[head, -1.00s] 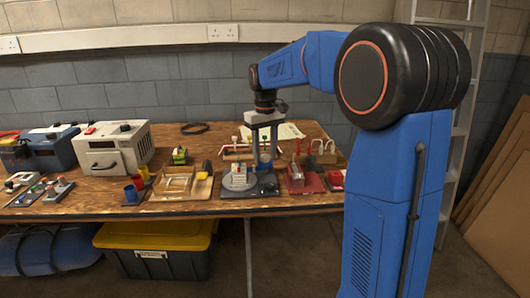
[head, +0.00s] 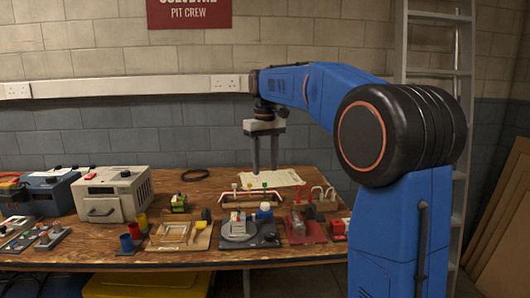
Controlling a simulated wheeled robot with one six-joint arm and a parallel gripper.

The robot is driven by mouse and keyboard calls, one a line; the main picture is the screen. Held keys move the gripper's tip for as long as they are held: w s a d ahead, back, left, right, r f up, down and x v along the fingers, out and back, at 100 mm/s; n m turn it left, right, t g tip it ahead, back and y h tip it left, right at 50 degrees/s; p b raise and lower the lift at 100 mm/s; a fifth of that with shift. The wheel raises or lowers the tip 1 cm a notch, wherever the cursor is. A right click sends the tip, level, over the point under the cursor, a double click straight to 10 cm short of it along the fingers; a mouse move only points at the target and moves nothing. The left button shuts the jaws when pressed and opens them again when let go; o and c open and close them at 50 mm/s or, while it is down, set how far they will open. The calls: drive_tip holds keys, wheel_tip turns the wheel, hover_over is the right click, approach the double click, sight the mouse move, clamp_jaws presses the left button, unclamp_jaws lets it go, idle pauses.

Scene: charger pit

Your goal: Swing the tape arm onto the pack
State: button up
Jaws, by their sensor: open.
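My gripper (head: 264,170) is open and empty, its two grey fingers pointing down above the middle of the bench. Below it, near the bench's front edge, a dark base (head: 262,240) carries a round grey disc with a small pale block, which looks like the pack (head: 238,221), standing on it. A white and blue piece (head: 265,211) stands on the base just right of the block. The tape arm is too small to pick out for certain; I cannot tell its angle. My gripper is clear of all these.
A wooden tray (head: 172,246) lies left of the dark base and a red tray (head: 305,238) right of it. A red-and-white pipe rack (head: 252,196) stands behind. Red, blue and yellow cups, a white charger box (head: 113,193) and a blue box are farther left.

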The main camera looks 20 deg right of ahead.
drive_tip(key=shift+r, duration=2.15)
drive_tip(key=s+a+f+t, duration=0.1)
drive_tip(key=s+f, duration=0.3)
drive_tip(key=s, duration=0.6)
drive_tip(key=s+a+f+t, duration=0.1)
drive_tip(key=s+f, duration=0.3)
drive_tip(key=s, duration=0.6)
drive_tip(key=s+a+f+m+t, duration=0.1)
drive_tip(key=s+f+t, duration=0.1)
drive_tip(key=s+f, duration=1.4)
drive_tip(key=shift+s+a+f+m+t, duration=0.2)
drive_tip(key=shift+s+f+m+t, duration=0.1)
drive_tip(key=shift+m+t, duration=0.1)
drive_tip(key=shift+o, duration=0.3)
